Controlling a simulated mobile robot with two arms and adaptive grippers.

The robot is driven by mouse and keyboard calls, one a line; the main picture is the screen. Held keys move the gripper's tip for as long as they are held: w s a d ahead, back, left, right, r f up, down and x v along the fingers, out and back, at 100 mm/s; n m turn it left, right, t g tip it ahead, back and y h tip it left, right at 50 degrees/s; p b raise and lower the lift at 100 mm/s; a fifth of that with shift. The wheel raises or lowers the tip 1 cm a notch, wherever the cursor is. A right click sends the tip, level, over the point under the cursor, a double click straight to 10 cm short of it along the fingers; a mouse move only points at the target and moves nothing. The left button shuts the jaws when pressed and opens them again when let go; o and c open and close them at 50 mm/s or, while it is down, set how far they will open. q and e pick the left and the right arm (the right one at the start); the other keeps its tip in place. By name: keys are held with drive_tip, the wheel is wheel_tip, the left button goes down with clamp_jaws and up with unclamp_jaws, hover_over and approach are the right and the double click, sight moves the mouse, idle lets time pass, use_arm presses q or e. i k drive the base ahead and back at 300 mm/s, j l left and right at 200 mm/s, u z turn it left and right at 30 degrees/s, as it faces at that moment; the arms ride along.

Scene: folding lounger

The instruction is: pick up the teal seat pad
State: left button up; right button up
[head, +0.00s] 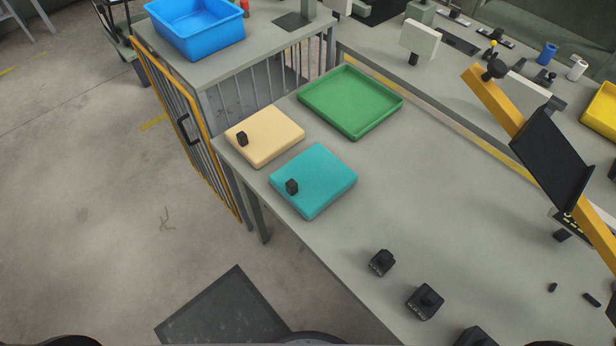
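The teal seat pad (318,176) lies flat on the grey table, near its left edge. A small black block (291,187) sits on the pad's left part. A cream pad (268,134) with a similar black block (242,138) lies just behind and to the left of it.
A green tray (345,128) lies behind the pads. Several black fittings, one of them here (425,301), stand along the table's front edge. A yellow frame with a black panel (551,158) rises at the right. The middle of the table (440,190) is clear.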

sight(312, 181)
drive_tip(key=z, duration=0.3)
drive_tip(key=i+j+z, duration=0.1)
drive_tip(key=z, duration=0.3)
drive_tip(key=j+z, duration=0.6)
drive_tip(key=z, duration=0.15)
drive_tip(key=j+z, duration=0.35)
drive_tip(key=l, duration=0.1)
